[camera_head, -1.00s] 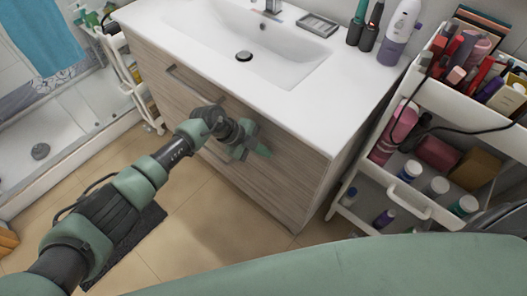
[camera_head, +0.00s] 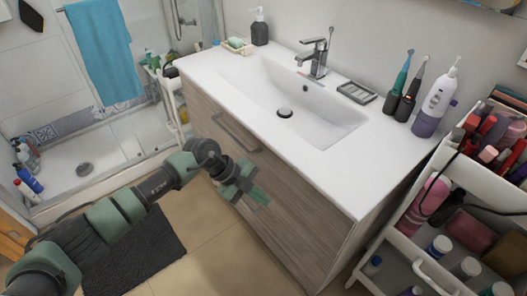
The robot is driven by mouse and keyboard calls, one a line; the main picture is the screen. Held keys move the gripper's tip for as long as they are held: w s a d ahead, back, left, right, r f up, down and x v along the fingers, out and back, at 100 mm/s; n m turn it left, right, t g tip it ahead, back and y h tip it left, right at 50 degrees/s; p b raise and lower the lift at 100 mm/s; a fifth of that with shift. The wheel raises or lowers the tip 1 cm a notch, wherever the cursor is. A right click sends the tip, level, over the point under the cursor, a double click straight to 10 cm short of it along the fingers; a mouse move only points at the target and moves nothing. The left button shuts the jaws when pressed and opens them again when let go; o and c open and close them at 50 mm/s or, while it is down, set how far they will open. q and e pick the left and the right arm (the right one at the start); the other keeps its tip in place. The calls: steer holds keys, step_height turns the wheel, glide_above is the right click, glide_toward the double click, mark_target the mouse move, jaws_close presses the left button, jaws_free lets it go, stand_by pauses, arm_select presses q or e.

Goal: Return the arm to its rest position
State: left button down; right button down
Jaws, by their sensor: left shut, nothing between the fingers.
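My left arm reaches in from the lower left. Its gripper (camera_head: 250,190) is in front of the wooden drawer front of the vanity (camera_head: 290,205), below the drawer handle. The gripper is shut and empty. Whether it touches the drawer front I cannot tell. My right gripper is not in view.
The white sink counter (camera_head: 375,150) holds a faucet (camera_head: 318,58), toothbrushes and a white bottle (camera_head: 437,95). A white cosmetics cart (camera_head: 470,190) stands at the right. A dark mat (camera_head: 135,255) lies on the tiled floor. A shower with a blue towel (camera_head: 105,50) is at the left.

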arm_select(q)
step_height(320, 180, down, 8)
steer(key=w+n+t+h, duration=0.2)
steer(key=n+t+h, duration=0.45)
steer(key=n, duration=0.35)
steer(key=s+a+f+n+t+y, duration=0.2)
steer(key=s+a+f+n+y, duration=0.25)
steer(key=a+f, duration=0.4)
steer(key=s+a+f+n+t+y, duration=0.2)
steer(key=s+a+f+n+y, duration=0.25)
steer(key=f, duration=0.65)
steer(key=s+a+f+n+g+y, duration=0.1)
steer(key=s+a+f+n+g, duration=0.1)
steer(key=s, duration=1)
steer(key=s+a+f+n+g+y, duration=0.2)
steer(key=s+a+f+g, duration=0.2)
steer(key=s, duration=0.9)
steer(key=s+a+f+n+g+y, duration=0.2)
steer(key=s+a+f+g, duration=0.1)
steer(key=s+a+f, duration=0.5)
steer(key=s+f, duration=0.3)
steer(key=s, duration=0.2)
steer(key=shift+s+f+n, duration=0.15)
steer(key=shift+f+n, duration=0.05)
steer(key=shift+n, duration=0.1)
